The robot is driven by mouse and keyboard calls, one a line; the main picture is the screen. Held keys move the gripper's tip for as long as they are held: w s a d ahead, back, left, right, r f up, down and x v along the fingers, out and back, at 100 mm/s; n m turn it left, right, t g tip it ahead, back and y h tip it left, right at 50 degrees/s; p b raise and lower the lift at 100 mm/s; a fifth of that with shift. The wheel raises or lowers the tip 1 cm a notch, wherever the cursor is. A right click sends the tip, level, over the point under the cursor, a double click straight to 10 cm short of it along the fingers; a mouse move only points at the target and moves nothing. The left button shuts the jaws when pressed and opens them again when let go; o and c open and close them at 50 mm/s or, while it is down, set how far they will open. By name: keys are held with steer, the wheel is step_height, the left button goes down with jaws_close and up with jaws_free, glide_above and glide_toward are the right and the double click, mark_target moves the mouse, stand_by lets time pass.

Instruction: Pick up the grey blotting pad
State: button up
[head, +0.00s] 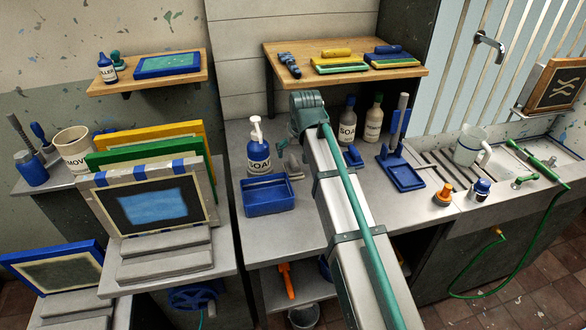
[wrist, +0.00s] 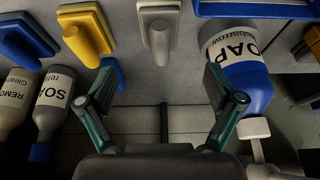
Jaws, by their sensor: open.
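The grey blotting pad (wrist: 158,30) lies on the counter at the top middle of the wrist view, its raised grip pointing down the picture. In the head view the grey pad (head: 293,165) shows partly beside my arm, right of the soap bottle. My gripper (wrist: 160,88) is open and empty, its fingers spread wide. The pad lies beyond the fingertips, between their lines and apart from them.
A soap bottle (wrist: 238,72) stands close by the right finger. A yellow pad (wrist: 90,34) and a blue pad (wrist: 22,38) lie left of the grey one. Two bottles (wrist: 50,105) stand at the left. A blue tray (head: 268,196) sits in front of the soap bottle.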

mark_target(294, 159)
steer(key=shift+p+x, duration=1.4)
steer(key=shift+x, duration=3.45)
steer(key=shift+c, duration=0.4)
steer(key=shift+r, duration=0.1)
steer(key=c, duration=1.2)
steer(key=shift+w+r, duration=0.1)
